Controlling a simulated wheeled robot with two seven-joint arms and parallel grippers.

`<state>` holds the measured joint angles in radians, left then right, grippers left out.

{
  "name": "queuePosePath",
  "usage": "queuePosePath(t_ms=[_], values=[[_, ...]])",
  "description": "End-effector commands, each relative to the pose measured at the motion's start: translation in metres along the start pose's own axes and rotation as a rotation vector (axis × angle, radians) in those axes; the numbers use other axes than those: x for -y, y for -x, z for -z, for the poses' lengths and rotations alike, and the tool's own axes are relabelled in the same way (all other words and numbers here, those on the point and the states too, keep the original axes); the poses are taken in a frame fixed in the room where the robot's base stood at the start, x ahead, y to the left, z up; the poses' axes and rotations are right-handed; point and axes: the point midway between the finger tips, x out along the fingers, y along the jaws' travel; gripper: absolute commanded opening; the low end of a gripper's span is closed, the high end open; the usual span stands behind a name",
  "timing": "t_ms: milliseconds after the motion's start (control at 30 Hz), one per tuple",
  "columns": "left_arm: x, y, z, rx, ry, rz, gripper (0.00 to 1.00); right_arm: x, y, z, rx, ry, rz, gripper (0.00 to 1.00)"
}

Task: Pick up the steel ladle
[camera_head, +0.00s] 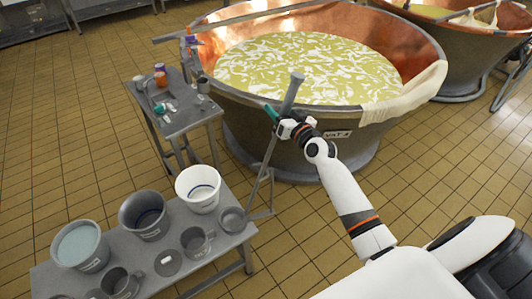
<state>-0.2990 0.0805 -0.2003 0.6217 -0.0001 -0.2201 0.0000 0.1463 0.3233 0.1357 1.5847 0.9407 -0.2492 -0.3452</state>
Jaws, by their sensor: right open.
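A long grey metal piece (292,92) with a thick upper part leans in front of the near copper vat, beside a thin-legged grey stand (261,190). I cannot tell for sure whether it is the steel ladle or part of the stand; no ladle bowl shows clearly. My right gripper (272,114), with teal at its fingertips, is at this piece, in front of the vat's near wall. It is open and holds nothing that I can make out. Whether its fingers touch or surround the piece is too small to tell. My left gripper is out of view.
The near copper vat (262,118) holds yellow liquid with white curds; a pale cloth (408,98) hangs over its right rim. A bench (220,257) at lower left carries buckets and jugs. A small table (198,118) holds bottles. Tiled floor is clear at right.

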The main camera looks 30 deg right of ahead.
Motion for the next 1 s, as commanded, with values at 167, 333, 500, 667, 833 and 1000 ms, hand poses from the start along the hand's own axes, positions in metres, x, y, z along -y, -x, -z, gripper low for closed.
queuePosePath(t_ms=[167,333,500,667,833,1000], values=[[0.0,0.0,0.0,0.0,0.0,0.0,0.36,0.0,0.0,0.0,0.0,0.0,0.0,0.26],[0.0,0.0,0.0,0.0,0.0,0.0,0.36,0.0,0.0,0.0,0.0,0.0,0.0,0.0],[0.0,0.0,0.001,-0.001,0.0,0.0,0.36,0.0,0.0,-0.001,0.002,0.0,0.0,0.0],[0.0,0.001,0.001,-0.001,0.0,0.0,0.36,-0.001,0.0,-0.004,0.003,-0.001,-0.001,0.0],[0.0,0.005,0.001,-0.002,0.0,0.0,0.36,-0.009,0.0,-0.029,0.008,-0.002,-0.001,0.0],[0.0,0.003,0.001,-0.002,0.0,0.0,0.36,-0.018,0.0,-0.062,0.009,0.0,-0.003,0.0]])
